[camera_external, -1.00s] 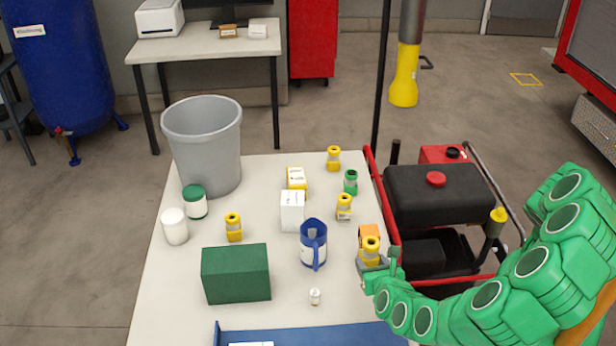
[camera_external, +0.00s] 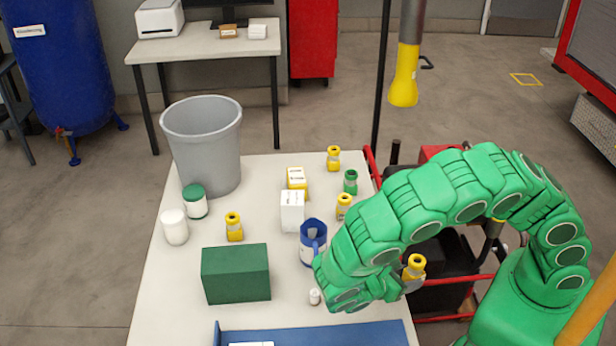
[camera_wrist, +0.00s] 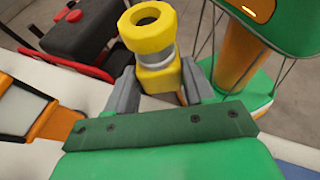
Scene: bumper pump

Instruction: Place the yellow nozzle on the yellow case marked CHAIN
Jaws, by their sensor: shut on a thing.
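My gripper (camera_external: 404,282) is shut on a yellow nozzle (camera_external: 413,265) with a grey band, held raised at the right edge of the table. The wrist view shows this nozzle (camera_wrist: 154,45) upright between the two grey fingers (camera_wrist: 158,85). A small yellow case (camera_external: 297,178) with a white label on top stands behind the white box, well left of and beyond my gripper; its lettering is too small to read. An orange case with a white face (camera_wrist: 25,108) shows at the left of the wrist view; my arm hides it in the external view.
A white box (camera_external: 292,211), blue mug (camera_external: 312,242), dark green block (camera_external: 236,274), small white bottle (camera_external: 314,296) and grey bin (camera_external: 204,145) stand on the table. Other yellow nozzles (camera_external: 234,227) and a green one (camera_external: 350,181) stand there too. A red-framed machine (camera_external: 440,290) is at the right.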

